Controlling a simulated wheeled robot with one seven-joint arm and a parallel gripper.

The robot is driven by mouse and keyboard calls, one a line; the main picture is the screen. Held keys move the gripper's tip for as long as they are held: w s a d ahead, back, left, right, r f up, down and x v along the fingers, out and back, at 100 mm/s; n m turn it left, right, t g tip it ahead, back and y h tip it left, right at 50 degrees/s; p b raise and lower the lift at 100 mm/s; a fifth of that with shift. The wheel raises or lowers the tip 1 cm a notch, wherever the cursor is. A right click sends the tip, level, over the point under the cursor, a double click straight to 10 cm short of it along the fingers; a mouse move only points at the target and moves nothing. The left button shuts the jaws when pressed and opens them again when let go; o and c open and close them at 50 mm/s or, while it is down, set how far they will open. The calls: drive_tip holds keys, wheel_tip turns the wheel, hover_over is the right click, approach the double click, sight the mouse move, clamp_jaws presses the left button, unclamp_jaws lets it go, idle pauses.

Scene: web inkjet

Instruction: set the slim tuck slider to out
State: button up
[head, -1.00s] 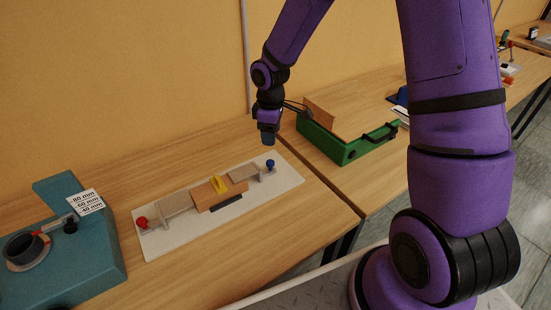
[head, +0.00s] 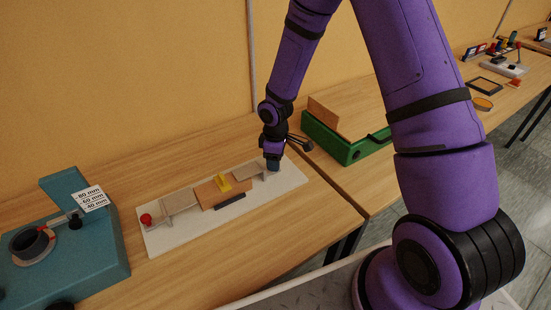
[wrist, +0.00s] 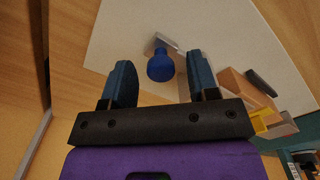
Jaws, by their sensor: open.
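A white board (head: 175,237) lies on the wooden table with a low mechanism on it: a wooden block with a yellow piece (head: 223,182) in the middle, a red knob (head: 146,219) at the left end and a blue knob (wrist: 161,66) at the right end. No label shows which part is the slim tuck slider. My gripper (head: 272,164) is low over the board's right end and hides the blue knob in the head view. In the wrist view my gripper (wrist: 160,72) is open, with the blue knob between its fingers and a gap on either side.
A teal device (head: 75,250) with a dial and a millimetre card stands at the left. A green case (head: 345,148) with an upright wooden panel is to the right, close to my wrist. Bare table lies in front of the board.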

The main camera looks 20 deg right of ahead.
clamp_jaws()
drive_tip(key=shift+w+d, duration=0.25)
drive_tip(key=shift+d, duration=0.9)
drive_tip(key=shift+w+d, duration=0.2)
drive_tip(key=shift+d, duration=0.95)
unclamp_jaws()
drive_tip(key=shift+r, duration=0.15)
wheel_tip(320, 180, up, 11)
drive_tip(key=shift+f, duration=0.2)
